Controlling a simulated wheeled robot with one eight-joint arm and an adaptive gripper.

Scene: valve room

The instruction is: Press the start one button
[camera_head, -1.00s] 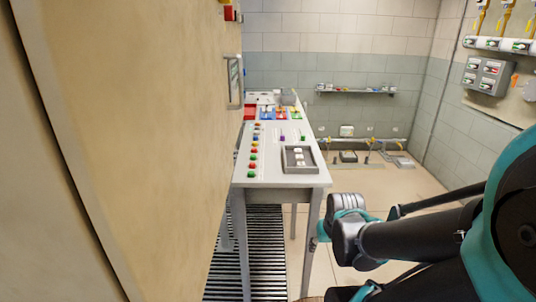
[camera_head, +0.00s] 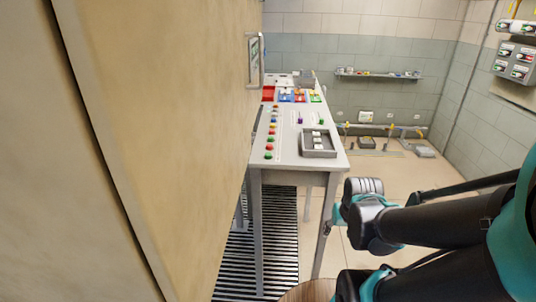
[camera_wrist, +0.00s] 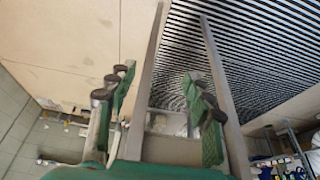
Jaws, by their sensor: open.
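No label reading start one is legible, so I cannot tell which button it is. A grey box with several labelled buttons (camera_head: 516,61) hangs on the right wall in the head view. Coloured buttons (camera_head: 271,138) stand in a row along the left of the tabletop. My gripper shows in the wrist view (camera_wrist: 160,98), its green-padded fingers apart and nothing between them. It points down towards floor and grating, away from any button. In the head view its fingertips cannot be made out; my arm is right of the table.
The table (camera_head: 300,178) holds a grey tray (camera_head: 318,153) with white pieces near its front edge. A tan wall or cabinet side (camera_head: 150,130) fills the left. A shelf (camera_head: 378,75) is on the back wall. Open floor (camera_head: 410,172) lies right of the table.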

